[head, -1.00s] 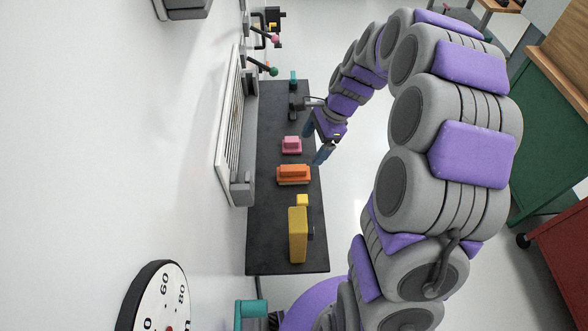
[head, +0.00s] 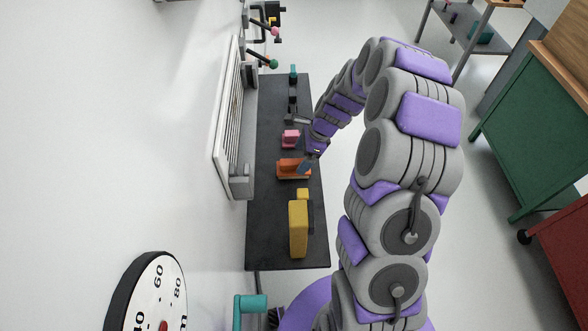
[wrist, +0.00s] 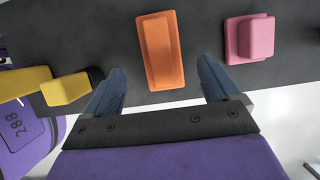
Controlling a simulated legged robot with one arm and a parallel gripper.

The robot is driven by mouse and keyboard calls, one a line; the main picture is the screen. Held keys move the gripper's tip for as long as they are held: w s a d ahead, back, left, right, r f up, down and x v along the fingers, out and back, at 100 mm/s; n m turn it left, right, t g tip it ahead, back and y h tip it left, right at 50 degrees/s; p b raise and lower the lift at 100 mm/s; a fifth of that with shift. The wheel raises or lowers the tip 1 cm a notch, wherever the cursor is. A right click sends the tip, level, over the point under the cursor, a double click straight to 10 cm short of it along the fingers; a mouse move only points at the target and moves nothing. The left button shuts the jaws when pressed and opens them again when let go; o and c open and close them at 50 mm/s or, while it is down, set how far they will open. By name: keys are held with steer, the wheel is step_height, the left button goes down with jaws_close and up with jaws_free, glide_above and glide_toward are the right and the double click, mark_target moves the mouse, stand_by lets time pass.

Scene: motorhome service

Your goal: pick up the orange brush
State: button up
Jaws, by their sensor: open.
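The orange brush (head: 293,168) lies on a dark bench top (head: 270,232), between a pink block-like object (head: 290,138) and a yellow one (head: 298,230). In the wrist view the orange brush (wrist: 160,50) is centred just beyond my open fingers, its long side running away from me. My gripper (wrist: 160,85) is open and empty, with one blue finger to each side of the brush's line. In the head view my gripper (head: 304,162) is at the brush's right end and partly overlaps it. Whether it touches the brush cannot be told.
In the wrist view the pink object (wrist: 249,38) is close to the right finger and the yellow object (wrist: 65,89) is close to the left finger. A white wall with a grille (head: 228,115) borders the bench's left side. A round dial (head: 150,295) is at the lower left.

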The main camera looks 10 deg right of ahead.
mark_target(295, 161)
steer(key=shift+x, duration=0.75)
steer(key=b+x, duration=0.1)
steer(key=x, duration=0.3)
steer(key=shift+w+a+f+b, duration=0.15)
steer(key=shift+w+a+b, duration=0.1)
steer(key=shift+b, duration=0.15)
steer(key=shift+c, duration=0.2)
steer(key=c, duration=1.2)
steer(key=shift+o, duration=0.2)
